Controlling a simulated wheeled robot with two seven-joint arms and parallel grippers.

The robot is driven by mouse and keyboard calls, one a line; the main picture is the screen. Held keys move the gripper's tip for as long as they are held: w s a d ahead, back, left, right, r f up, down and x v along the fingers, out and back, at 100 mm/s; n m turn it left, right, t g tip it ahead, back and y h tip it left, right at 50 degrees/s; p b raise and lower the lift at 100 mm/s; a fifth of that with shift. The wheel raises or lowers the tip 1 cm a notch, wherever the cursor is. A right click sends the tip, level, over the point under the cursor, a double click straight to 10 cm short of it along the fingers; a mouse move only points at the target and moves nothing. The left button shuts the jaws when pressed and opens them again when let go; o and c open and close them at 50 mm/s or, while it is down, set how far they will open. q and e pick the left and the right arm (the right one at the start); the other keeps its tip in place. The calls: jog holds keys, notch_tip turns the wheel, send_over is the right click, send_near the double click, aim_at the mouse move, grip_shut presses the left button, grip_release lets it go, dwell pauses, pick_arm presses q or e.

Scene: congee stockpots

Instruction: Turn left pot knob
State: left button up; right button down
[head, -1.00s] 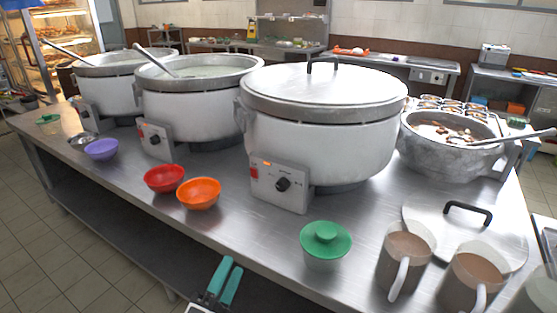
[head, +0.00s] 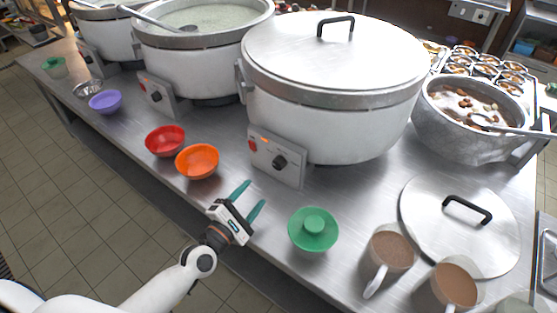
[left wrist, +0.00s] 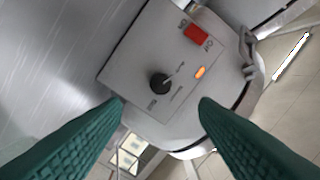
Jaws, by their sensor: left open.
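Three big white pots stand in a row: a far-left one (head: 105,32), a middle open one (head: 190,58) and a lidded one (head: 340,125) nearest me. Each has a front control box; the lidded pot's box carries a black knob (head: 280,162) and a red switch (head: 253,145). My left gripper (head: 252,193) is open and empty, in front of and below that box, not touching it. In the left wrist view, a box with a black knob (left wrist: 160,83), red switch (left wrist: 196,34) and lit orange lamp (left wrist: 200,72) lies beyond the two green fingers. My right gripper is out of view.
Brown-filled cups (head: 391,250) and a loose lid (head: 460,225) lie further right. Steel tabletop between them is bare.

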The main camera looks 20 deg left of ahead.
aim_at(277, 166)
pick_arm(q)
jog(key=p+x, duration=0.1)
jog(key=x, duration=1)
jog(key=c, duration=1)
